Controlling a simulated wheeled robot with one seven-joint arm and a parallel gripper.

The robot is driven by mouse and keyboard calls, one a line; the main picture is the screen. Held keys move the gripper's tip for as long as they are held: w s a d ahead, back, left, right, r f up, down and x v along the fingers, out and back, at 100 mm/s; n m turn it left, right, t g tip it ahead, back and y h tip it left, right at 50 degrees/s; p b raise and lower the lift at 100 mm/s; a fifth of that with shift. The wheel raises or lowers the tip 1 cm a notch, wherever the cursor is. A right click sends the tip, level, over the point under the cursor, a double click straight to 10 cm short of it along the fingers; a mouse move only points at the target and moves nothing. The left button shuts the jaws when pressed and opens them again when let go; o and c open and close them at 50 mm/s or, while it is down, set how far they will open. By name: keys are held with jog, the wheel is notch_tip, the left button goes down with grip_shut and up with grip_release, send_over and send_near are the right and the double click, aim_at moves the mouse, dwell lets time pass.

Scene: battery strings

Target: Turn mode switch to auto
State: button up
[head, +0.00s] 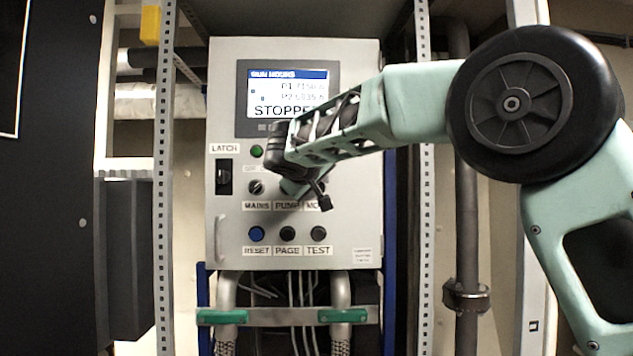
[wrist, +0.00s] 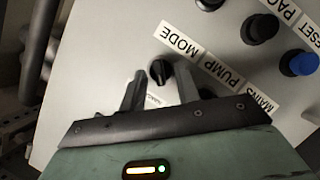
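The mode switch (wrist: 160,72) is a small black knob beside the MODE label (wrist: 179,40) in the wrist view. My gripper (wrist: 157,76) is open, with one finger on each side of the knob. Clear gaps show between the fingers and the knob, so they do not appear to touch it. In the head view my gripper (head: 309,194) is in front of the panel (head: 232,110) and hides the mode switch and part of its label. The switch's position markings are too blurred to read.
The panel also has a MAINS switch (head: 256,187), a LATCH switch (head: 224,177), a green button (head: 256,151) and RESET (head: 256,233), PAGE (head: 287,233) and TEST (head: 318,233) buttons. Its screen (head: 287,92) reads STOPPED, partly covered by my arm. Slotted posts (head: 424,250) flank it.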

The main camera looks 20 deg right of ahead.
grip_shut()
